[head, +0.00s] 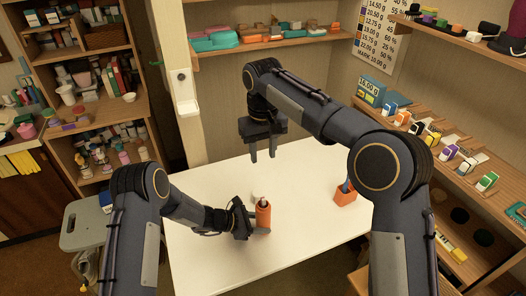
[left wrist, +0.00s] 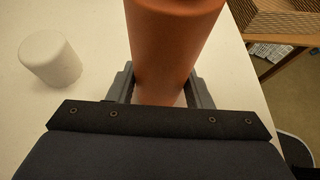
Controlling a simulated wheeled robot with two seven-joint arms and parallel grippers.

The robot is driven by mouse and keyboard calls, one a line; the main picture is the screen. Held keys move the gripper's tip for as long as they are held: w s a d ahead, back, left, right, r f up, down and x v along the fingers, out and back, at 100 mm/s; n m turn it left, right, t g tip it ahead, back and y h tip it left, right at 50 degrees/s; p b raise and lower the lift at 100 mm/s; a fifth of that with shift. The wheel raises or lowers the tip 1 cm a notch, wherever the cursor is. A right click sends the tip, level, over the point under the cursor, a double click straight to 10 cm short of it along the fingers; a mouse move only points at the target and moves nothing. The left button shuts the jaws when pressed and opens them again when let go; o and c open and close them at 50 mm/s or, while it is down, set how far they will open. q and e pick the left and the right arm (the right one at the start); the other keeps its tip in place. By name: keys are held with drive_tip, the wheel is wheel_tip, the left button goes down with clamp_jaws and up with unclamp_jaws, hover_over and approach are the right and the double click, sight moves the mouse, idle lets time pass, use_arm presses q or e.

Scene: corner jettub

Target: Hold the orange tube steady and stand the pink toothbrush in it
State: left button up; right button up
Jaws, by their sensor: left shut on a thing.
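The orange tube (head: 263,217) stands upright on the white table (head: 205,255). My left gripper (head: 256,229) is shut on its lower part from the left. In the left wrist view the tube (left wrist: 172,45) rises between the two fingers. My right gripper (head: 263,155) hangs above the table, behind the tube, fingers pointing down and apart, with nothing visible between them. I cannot make out a pink toothbrush in either view.
A small white cylinder (left wrist: 50,58) stands near the tube. An orange holder (head: 345,197) with a blue item in it stands at the table's right side. Loaded shelves (head: 470,160) border the right; a white post (head: 183,85) rises behind left. The table's front is clear.

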idle(0.3)
use_arm(q)
drive_tip(key=o, duration=0.8)
drive_tip(key=shift+o, duration=0.2)
